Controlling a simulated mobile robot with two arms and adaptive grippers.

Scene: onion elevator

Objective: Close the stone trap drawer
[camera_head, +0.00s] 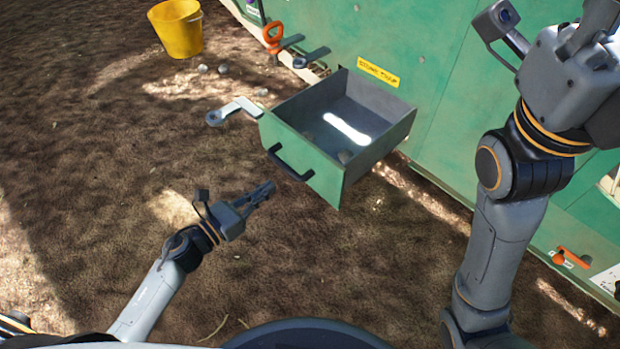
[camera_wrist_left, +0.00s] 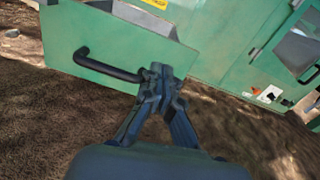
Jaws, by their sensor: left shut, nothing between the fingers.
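The stone trap drawer (camera_head: 315,172) stands pulled out of the green machine, with a green front, a grey inside and a dark handle (camera_head: 290,163). My left gripper (camera_head: 268,188) is shut and empty, in front of the drawer's front and below-left of the handle in the head view. In the left wrist view the shut fingertips (camera_wrist_left: 160,72) appear near the right end of the handle (camera_wrist_left: 105,66); I cannot tell whether they touch. My right arm rises at the right of the head view, and its fingertips are not visible.
The green machine (camera_head: 450,110) carries a yellow label (camera_head: 378,72) above the drawer opening. A yellow bucket (camera_head: 178,28) and several stones are on the brown ground at upper left. The ground before the drawer is clear.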

